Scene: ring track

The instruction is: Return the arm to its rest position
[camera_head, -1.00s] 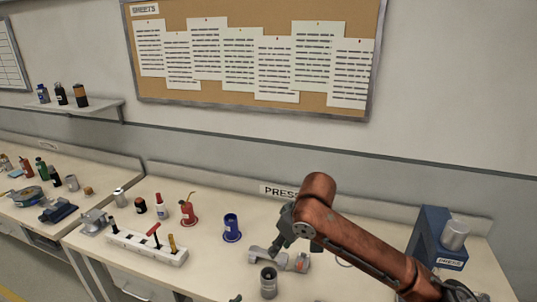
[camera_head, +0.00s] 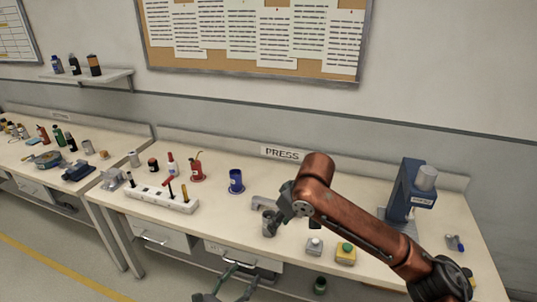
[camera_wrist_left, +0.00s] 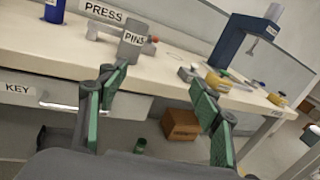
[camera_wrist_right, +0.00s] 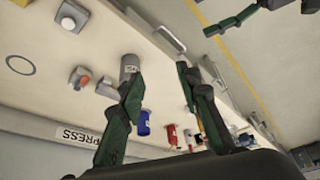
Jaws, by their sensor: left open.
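My left gripper (camera_head: 244,272) shows low in the head view, in front of the bench drawers. Its green fingers are spread, with nothing between them; it also shows at the top of the right wrist view (camera_wrist_right: 255,16). My right arm (camera_head: 365,225) is bent, with its elbow high over the bench. The right gripper (camera_head: 281,208) looks close to the grey PINS cup (camera_head: 268,224) in the head view; contact cannot be told. In the right wrist view, its fingers (camera_wrist_right: 160,78) are apart and empty, with the cup (camera_wrist_right: 130,66) beyond one fingertip.
The bench (camera_head: 225,215) carries a blue cup (camera_head: 236,181), a white block with tools (camera_head: 160,199), a red oil can (camera_head: 196,168), a yellow button box (camera_head: 346,254) and a blue press (camera_head: 408,190). A brown box (camera_wrist_left: 181,125) is under the bench. Floor at left is clear.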

